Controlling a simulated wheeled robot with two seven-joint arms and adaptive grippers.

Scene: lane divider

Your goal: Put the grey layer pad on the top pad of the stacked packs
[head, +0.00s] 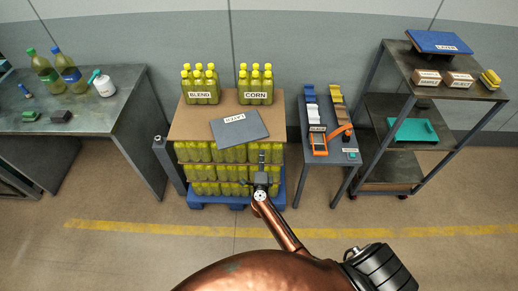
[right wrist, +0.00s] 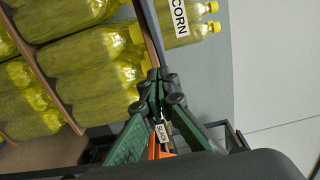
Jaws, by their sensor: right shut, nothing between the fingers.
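The grey layer pad (head: 239,129), with a white label, lies slightly turned on the brown top pad (head: 187,122) of the stacked packs (head: 225,171). Its front edge seems to reach the front edge of the top pad or slightly past it. The BLEND pack (head: 200,86) and the CORN pack (head: 256,85) stand behind it. My right gripper (head: 262,158) is shut and empty at the front of the stack, just below the grey pad's right corner. In the right wrist view its closed fingers (right wrist: 156,84) are beside the pad edges and bottles. My left gripper is out of view.
The stack stands on a blue pallet (head: 205,199). A small grey table (head: 330,158) with orange tools is close on the right, and a shelf rack (head: 393,172) beyond it. A workbench (head: 118,110) with bottles is at left. The floor in front is clear.

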